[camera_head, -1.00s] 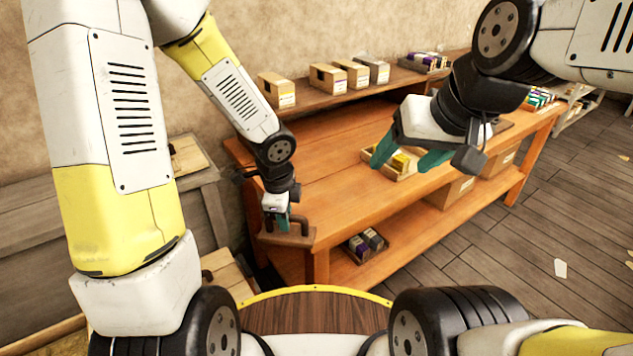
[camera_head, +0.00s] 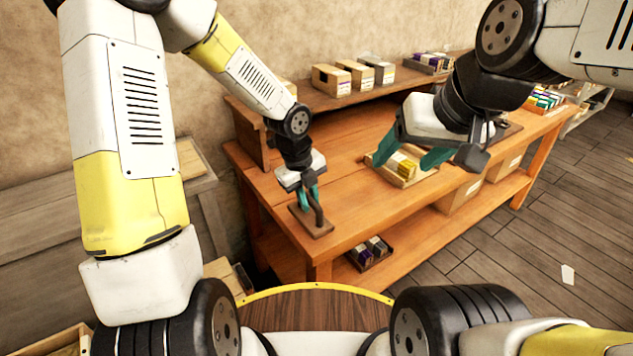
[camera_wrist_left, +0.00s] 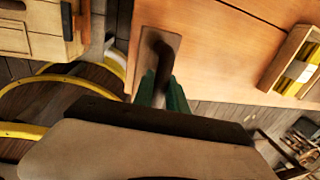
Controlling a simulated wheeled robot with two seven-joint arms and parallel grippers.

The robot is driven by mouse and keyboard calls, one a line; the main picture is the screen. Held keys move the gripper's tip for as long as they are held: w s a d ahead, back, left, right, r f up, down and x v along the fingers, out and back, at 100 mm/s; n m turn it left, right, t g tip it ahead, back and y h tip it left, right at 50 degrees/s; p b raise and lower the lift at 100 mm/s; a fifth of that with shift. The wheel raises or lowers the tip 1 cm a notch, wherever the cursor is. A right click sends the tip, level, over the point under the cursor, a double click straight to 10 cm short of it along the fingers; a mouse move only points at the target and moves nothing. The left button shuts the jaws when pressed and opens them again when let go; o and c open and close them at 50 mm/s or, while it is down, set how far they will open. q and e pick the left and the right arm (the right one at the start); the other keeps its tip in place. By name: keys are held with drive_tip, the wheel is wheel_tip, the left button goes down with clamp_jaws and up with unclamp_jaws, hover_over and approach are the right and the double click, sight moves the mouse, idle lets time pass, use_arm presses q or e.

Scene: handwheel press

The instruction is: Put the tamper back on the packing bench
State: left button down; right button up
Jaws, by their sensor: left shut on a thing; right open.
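The tamper has a flat brown plate (camera_head: 325,230) and a dark upright handle (camera_head: 319,212). My left gripper (camera_head: 309,198) is shut on the handle, with its green fingers on either side. In the left wrist view the plate (camera_wrist_left: 146,62) shows beyond the green fingers (camera_wrist_left: 163,95). The plate lies over the near left corner of the packing bench (camera_head: 375,215); I cannot tell whether it touches the top. My right gripper (camera_head: 408,157) is open and empty above the bench, in front of a tray of yellow items.
The wooden tray (camera_head: 424,171) sits on the bench right of the tamper. Several boxes (camera_head: 331,80) stand on the raised back shelf. A dark tray (camera_head: 369,254) is on the lower shelf. Bench top between tamper and back shelf is clear.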

use_arm(q)
drive_tip(key=shift+w+d+f, duration=0.3)
drive_tip(key=shift+w+f, duration=0.4)
drive_tip(key=shift+w, duration=0.45)
drive_tip(key=shift+w+d+f, duration=0.35)
drive_tip(key=shift+w+f, duration=0.3)
drive_tip(key=shift+w, duration=0.45)
drive_tip(key=shift+w+d+f, duration=0.3)
drive_tip(key=shift+w+f, duration=0.4)
drive_tip(key=shift+w, duration=0.45)
drive_tip(key=c, duration=1.3)
unclamp_jaws()
drive_tip(key=shift+f, duration=0.1)
drive_tip(key=shift+c, duration=0.2)
